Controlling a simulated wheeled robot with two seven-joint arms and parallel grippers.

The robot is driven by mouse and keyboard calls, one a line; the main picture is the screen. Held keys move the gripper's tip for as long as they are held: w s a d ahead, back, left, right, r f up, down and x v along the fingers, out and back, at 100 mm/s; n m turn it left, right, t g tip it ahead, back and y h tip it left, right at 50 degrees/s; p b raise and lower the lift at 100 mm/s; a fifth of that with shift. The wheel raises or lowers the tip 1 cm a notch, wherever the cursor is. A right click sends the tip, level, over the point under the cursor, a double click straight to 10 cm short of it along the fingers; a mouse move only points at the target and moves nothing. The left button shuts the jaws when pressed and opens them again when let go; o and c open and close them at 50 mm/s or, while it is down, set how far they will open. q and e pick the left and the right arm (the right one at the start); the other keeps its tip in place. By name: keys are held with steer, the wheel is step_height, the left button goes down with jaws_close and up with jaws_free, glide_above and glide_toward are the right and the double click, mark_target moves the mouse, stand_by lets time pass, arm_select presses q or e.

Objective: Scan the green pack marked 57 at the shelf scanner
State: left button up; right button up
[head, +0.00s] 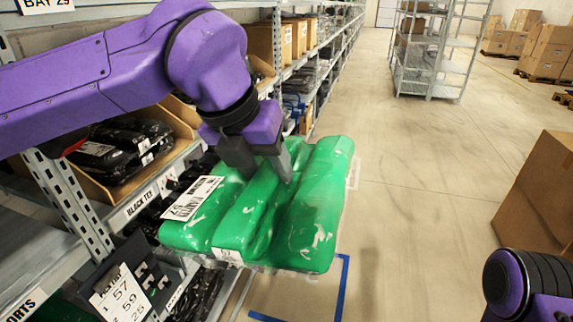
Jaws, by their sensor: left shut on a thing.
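The green pack (325,190) is a glossy, lumpy bundle in clear wrap. My left gripper (262,164) is shut on its upper side and holds it in front of the shelf edge, above the floor. A white label (192,198) on its left top reads 57, upside down in the picture. A smaller white label (227,257) sits on its near edge. A dark device (155,277) on the shelf front at lower left may be the scanner; its face is hard to make out. The pack is to the right of it, apart from it. My right gripper is out of view.
A list card (120,295) with 57, 59 and 25 hangs at lower left. A shelf bin (178,128) holds black packs. A large carton (540,195) stands at right. Blue tape (343,285) marks the floor. The middle aisle is clear.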

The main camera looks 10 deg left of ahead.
mark_target(229, 171)
arm_select(q)
steer(key=a, duration=0.2)
steer(key=a+f, duration=0.1)
steer(key=a, duration=0.1)
steer(key=a+f+b, duration=0.1)
steer(key=a, duration=0.1)
steer(key=shift+w+f, duration=0.2)
steer(key=shift+f, duration=0.05)
steer(key=shift+r, duration=0.1)
steer(key=d+r+p, duration=0.1)
steer(key=r+p, duration=0.1)
steer(key=d+r+p, duration=0.2)
steer(key=r, duration=0.1)
steer(key=d+r+p, duration=0.1)
steer(key=d+r, duration=0.1)
steer(key=shift+s+r+p, duration=0.3)
steer(key=shift+p, duration=0.1)
steer(key=shift+d+r, duration=0.25)
steer(key=shift+d, duration=0.1)
steer(key=shift+f, duration=0.1)
